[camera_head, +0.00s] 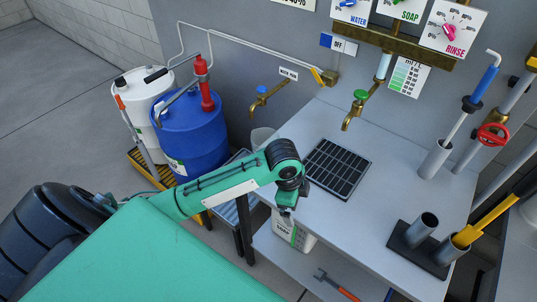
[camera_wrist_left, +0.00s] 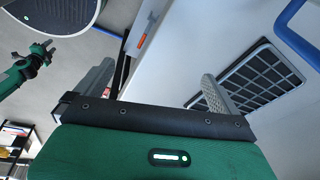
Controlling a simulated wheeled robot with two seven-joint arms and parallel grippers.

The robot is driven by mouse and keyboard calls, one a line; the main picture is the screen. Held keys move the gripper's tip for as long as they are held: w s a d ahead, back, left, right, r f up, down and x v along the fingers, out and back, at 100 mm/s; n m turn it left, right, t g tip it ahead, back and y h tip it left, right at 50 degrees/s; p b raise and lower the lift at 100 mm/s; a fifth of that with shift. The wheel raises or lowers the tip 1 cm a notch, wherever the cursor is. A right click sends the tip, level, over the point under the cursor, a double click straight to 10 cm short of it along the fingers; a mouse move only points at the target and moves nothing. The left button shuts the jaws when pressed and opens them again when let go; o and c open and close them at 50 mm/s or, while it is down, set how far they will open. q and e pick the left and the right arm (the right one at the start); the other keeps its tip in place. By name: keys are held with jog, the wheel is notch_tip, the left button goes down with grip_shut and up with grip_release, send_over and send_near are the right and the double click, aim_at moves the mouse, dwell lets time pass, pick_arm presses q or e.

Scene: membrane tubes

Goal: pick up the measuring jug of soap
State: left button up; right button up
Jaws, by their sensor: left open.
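The white measuring jug (camera_head: 294,234) with a green scale on its side stands below the front edge of the worktop, seemingly on the lower shelf. Its upper part is hidden by the worktop and my arm. My left gripper (camera_head: 286,208) points down just above the jug, in front of the worktop edge; its fingertips are hard to make out there. In the left wrist view my left gripper (camera_wrist_left: 155,90) has its two grey fingers wide apart with nothing held between them. I cannot clearly identify the jug in that view.
The worktop (camera_head: 385,215) has a black drain grille (camera_head: 337,168) and a dark tube holder (camera_head: 415,249) at its right. An orange-handled tool (camera_head: 337,285) lies on the lower shelf. A blue drum (camera_head: 190,138) stands at left. A brass tap (camera_head: 356,108) overhangs the worktop.

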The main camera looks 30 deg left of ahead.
pick_arm(q)
jog(key=w+a+r+m+g+y, duration=0.1)
jog(key=w+a+r+m+y, duration=0.15)
jog(key=w+a+r, duration=0.55)
jog(key=m, duration=0.1)
send_near(268, 140)
jog(key=s+d+r, duration=0.2)
jog(key=s+r, duration=0.1)
jog(key=shift+g+h, duration=0.25)
jog(key=shift+g, duration=0.15)
notch_tip(268, 140, down, 7)
jog(key=shift+f+p, duration=0.25)
jog(key=shift+p, duration=0.6)
notch_tip(268, 140, down, 5)
jog(key=shift+d+r+p, duration=0.1)
jog(key=shift+r+p, duration=0.05)
jog(key=shift+p, duration=0.95)
jog(key=shift+f, duration=0.4)
jog(key=shift+c, duration=0.4)
jog(key=c, duration=0.9)
